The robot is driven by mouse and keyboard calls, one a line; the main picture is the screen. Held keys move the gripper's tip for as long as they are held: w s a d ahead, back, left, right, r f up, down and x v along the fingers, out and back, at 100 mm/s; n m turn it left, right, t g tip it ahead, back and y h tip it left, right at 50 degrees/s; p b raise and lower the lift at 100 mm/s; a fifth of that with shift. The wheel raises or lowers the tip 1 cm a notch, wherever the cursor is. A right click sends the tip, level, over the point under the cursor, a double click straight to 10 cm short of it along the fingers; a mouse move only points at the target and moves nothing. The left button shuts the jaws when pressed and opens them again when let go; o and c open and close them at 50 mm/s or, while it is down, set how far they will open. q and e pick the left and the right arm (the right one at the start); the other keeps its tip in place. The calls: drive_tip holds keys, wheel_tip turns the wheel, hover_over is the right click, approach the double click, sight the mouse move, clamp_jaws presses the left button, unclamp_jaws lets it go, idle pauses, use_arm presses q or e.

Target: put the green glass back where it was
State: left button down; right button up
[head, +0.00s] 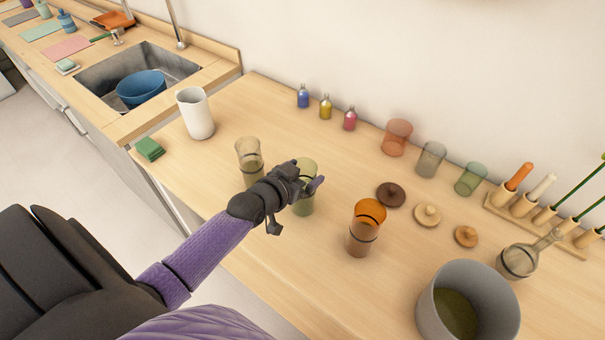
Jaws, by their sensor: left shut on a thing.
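A tall green glass (306,168) is at the middle of the bench in the head view. My left gripper (309,187) is shut on it, and the jaws and wrist hide part of its side. I cannot tell whether its base touches the bench. A tall greyish glass (248,155) stands to its left, partly behind my arm. A tall amber glass (365,228) stands to its right. A shorter green glass (470,179) is in the back row beside a grey one (431,159) and a reddish one (397,138). My right gripper is not in view.
Three round lids (427,215) lie in front of the back row. A large grey pot (424,305), a flask (516,262) and a wooden tool rack (552,221) are at right. A white vase (195,113) and green sponge (149,149) are at left, near the sink (98,75).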

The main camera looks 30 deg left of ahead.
use_arm(q)
drive_tip(key=shift+f, duration=0.1)
unclamp_jaws()
drive_tip(key=p+v, duration=0.3)
drive_tip(key=v, duration=0.9)
